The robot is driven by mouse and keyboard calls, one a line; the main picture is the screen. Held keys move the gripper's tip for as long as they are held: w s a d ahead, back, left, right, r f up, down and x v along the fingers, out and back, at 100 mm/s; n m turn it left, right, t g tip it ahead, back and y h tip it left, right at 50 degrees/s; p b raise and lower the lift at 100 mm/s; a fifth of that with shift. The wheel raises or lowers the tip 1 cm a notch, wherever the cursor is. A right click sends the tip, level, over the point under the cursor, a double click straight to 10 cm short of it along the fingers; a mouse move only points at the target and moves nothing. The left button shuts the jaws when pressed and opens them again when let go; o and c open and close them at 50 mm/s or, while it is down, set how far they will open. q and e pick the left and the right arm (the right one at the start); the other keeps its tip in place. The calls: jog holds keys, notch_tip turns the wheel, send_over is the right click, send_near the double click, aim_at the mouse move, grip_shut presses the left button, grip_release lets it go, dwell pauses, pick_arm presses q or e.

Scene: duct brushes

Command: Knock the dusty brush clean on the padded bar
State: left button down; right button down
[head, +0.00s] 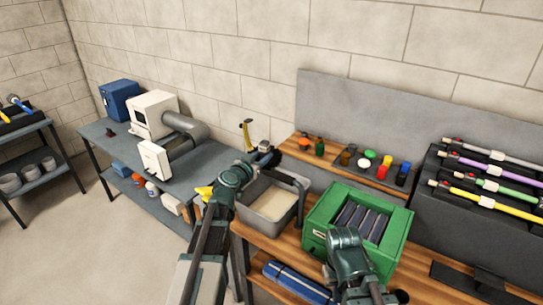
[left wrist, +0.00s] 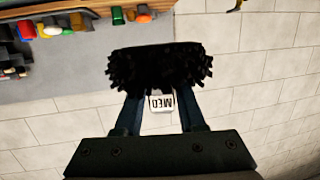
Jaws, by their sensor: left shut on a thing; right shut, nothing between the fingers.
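My left gripper (head: 264,152) is raised at the back left of the grey tray (head: 250,211). In the left wrist view, its two fingers are shut on a brush (left wrist: 160,68) with bushy black bristles and a white label reading "MED". I see no clear dust on the bristles. The brush is too small to make out well in the head view. A dark bar (head: 289,178), which looks like the padded bar, spans the tray of pale material. The gripper looks apart from it. My right arm is folded before the green box; its gripper (head: 400,296) seems shut and empty, low at the bottom edge.
The green box (head: 315,240) with dark slots stands right of the tray. Coloured caps (head: 383,171) sit on a wooden shelf behind. Poles (head: 490,180) lie on a black rack at right. A white machine with a grey duct (head: 186,128) stands on the left table.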

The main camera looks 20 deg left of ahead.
pick_arm(q)
jog(key=s+a+r+p, duration=0.2)
jog(key=s+r+p, duration=0.1)
jog(key=s, duration=0.2)
jog(key=shift+s+r, duration=0.3)
